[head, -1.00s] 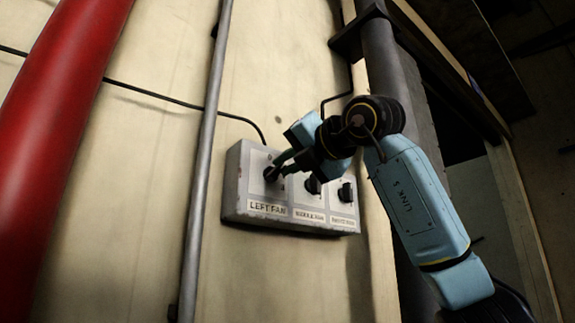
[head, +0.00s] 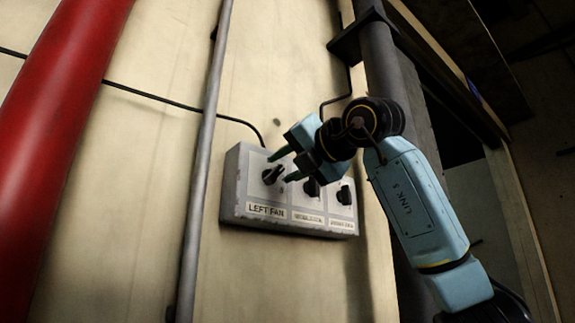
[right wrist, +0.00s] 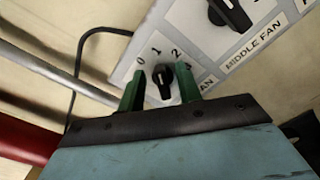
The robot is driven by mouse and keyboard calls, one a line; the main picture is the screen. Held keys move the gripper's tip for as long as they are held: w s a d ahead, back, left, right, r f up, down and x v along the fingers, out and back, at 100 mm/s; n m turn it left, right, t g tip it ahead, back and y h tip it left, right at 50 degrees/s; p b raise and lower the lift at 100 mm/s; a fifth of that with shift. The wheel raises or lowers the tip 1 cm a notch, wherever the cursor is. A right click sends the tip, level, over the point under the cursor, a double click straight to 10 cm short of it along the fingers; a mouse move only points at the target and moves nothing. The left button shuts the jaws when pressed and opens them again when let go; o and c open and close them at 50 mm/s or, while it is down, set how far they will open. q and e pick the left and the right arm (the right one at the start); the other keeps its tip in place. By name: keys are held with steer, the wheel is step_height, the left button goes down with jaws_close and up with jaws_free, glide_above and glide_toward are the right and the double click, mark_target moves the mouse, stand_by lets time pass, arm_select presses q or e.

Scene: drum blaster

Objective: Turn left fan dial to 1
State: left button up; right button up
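The left fan dial (head: 272,174) is a black knob on the left of a grey control box (head: 232,207), above the LEFT FAN label (head: 266,211). In the right wrist view the dial (right wrist: 163,80) has the marks 0, 1, 2 and part of a 3 around it, and its light pointer line appears turned toward the 1. My right gripper (head: 279,169) is open in front of the box. Its green fingers (right wrist: 162,88) stand apart on either side of the dial, with gaps showing between them and the knob. My left gripper is out of view.
The middle fan dial (head: 311,187) and a third dial (head: 344,194) sit close by on the right of the box. A grey pipe (head: 204,150) and a thick red pipe (head: 62,90) run down the wall at left. A black cable (head: 170,102) reaches the box top.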

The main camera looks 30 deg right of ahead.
steer(key=s+d+b, duration=0.1)
steer(key=s+b, duration=0.1)
steer(key=s, duration=1.1)
steer(key=shift+s+b, duration=0.15)
steer(key=shift+b, duration=0.15)
